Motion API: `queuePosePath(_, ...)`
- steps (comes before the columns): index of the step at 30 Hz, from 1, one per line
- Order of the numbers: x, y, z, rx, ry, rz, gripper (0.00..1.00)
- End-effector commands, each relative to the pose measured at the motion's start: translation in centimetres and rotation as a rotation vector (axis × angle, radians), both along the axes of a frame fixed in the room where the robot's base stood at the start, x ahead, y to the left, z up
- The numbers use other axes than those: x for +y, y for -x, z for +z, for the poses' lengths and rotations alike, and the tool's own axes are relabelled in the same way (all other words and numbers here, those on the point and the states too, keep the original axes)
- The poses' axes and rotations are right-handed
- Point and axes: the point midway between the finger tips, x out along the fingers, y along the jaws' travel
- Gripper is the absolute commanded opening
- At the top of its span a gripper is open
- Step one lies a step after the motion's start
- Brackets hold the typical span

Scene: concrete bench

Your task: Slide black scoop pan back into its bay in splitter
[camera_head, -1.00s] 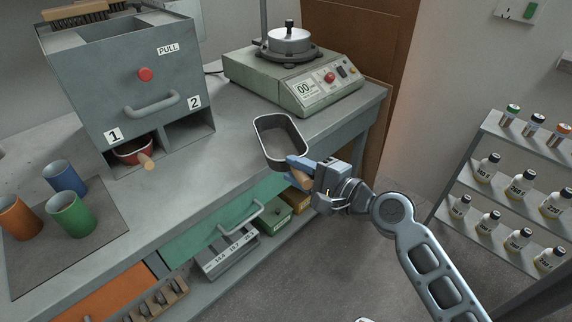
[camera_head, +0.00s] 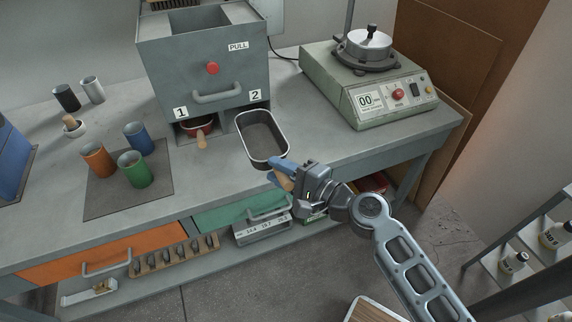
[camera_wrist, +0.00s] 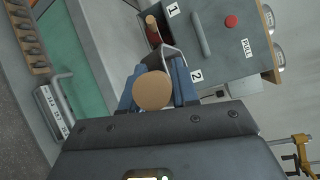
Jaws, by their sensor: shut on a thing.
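The black scoop pan (camera_head: 258,138) is a dark, open tray with a pale rim. My gripper (camera_head: 282,172) is shut on its wooden handle, whose round end (camera_wrist: 153,91) faces the wrist camera between the blue fingers. In the head view the pan appears at the front of bay 2 of the grey splitter (camera_head: 165,75), overlapping the lower part of the opening. I cannot tell whether its far end is inside. Bay 1 holds a red pan (camera_head: 198,128) with its wooden handle sticking out. In the wrist view the fingers hide most of the black pan.
A sieve shaker (camera_head: 385,105) stands to the right on the bench. Orange (camera_head: 98,160), blue (camera_head: 138,138) and green (camera_head: 134,169) cups stand on a dark mat at the left. The bench in front of bay 1 is clear.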

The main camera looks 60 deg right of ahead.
Motion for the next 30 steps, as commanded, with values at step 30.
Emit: queuePosePath(30, -1.9, -2.6, -4.3, -0.002, 0.001, 0.000, 0.00)
